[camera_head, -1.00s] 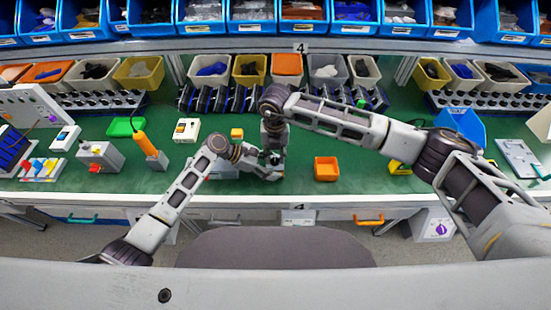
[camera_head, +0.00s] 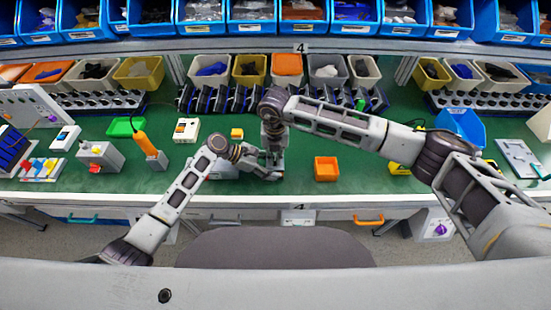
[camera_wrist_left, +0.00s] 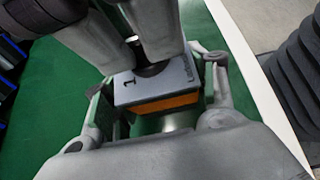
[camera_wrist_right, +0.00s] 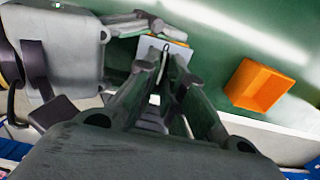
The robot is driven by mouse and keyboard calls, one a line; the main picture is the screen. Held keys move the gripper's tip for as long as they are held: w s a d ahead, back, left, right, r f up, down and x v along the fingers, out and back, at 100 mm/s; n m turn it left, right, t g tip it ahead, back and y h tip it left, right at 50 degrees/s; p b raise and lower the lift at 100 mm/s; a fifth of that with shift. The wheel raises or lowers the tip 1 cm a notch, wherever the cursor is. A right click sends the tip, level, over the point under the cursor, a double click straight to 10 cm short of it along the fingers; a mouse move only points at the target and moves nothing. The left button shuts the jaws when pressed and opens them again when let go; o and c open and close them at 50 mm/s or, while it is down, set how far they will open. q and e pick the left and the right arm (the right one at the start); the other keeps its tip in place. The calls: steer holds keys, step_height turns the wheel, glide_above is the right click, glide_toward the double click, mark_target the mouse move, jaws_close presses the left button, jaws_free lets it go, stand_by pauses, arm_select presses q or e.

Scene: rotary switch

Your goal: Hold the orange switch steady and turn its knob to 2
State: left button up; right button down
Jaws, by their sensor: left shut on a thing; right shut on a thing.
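The orange switch (camera_wrist_left: 165,103) has a grey top plate and an orange lower body. In the left wrist view it sits between the two fingers of my left gripper (camera_wrist_left: 157,88), which is shut on its sides. A "1" shows on its top plate; the "2" and the knob's pointing direction are hidden. My right gripper (camera_wrist_right: 165,76) comes down from above and is shut on the knob, which its fingers mostly cover. In the head view my left gripper (camera_head: 268,174) and right gripper (camera_head: 274,160) meet at the switch, which they hide.
An orange bin (camera_head: 326,169) stands to the right on the green table; it also shows in the right wrist view (camera_wrist_right: 260,85). A small yellow block (camera_head: 237,133) lies behind the left arm. An orange-handled tool (camera_head: 147,145) and grey box (camera_head: 100,156) stand at left.

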mark_target(275, 158)
steer(key=shift+m, duration=4.4)
steer(key=c, duration=1.5)
jaws_free()
steer(key=shift+r, duration=0.1)
steer(key=shift+r, duration=2.4)
